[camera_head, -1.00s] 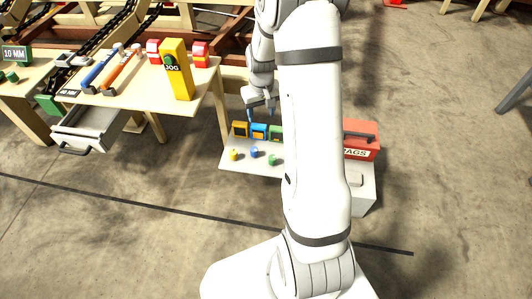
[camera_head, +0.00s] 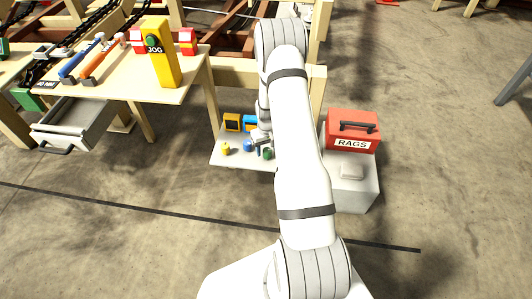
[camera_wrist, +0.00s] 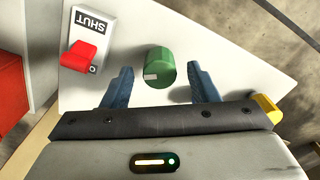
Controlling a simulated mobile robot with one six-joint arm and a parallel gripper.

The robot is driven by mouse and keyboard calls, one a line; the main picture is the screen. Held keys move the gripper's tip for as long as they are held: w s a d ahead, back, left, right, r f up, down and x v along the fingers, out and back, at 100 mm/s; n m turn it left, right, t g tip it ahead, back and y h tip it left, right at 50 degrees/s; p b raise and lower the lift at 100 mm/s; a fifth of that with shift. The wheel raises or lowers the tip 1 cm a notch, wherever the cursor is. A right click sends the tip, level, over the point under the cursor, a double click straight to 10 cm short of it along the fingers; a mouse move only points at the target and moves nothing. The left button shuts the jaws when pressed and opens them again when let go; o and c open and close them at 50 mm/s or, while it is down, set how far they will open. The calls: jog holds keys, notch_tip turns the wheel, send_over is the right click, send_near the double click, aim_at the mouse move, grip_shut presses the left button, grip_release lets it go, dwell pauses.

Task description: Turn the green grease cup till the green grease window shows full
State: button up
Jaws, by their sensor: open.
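The green grease cup (camera_head: 267,154) stands on the pale panel (camera_head: 221,160), at the right of the blue cup (camera_head: 248,146) and yellow cup (camera_head: 226,149). In the wrist view the green cup (camera_wrist: 165,60) is a round knob with a white mark on its face. My gripper (camera_wrist: 161,72) is open, one blue finger on each side of the cup, with a visible gap on both sides. In the head view my gripper (camera_head: 260,140) is partly hidden by my arm. The green grease window is hidden behind my arm.
The yellow window (camera_head: 232,122) and blue window (camera_head: 250,123) stand behind the cups. The wrist view shows a red lever (camera_wrist: 85,55) beside a SHUT label (camera_wrist: 92,24). A red RAGS box (camera_head: 353,130) stands to the right. A yellow JOG post (camera_head: 161,55) stands on the bench.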

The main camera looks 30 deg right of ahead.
jog(key=shift+f, duration=0.7)
jog(key=c, duration=0.9)
jog(key=shift+a, duration=0.35)
jog(key=shift+c, duration=0.2)
jog(key=shift+d, duration=0.2)
jog(key=shift+c, duration=0.2)
jog(key=shift+m, duration=2.7)
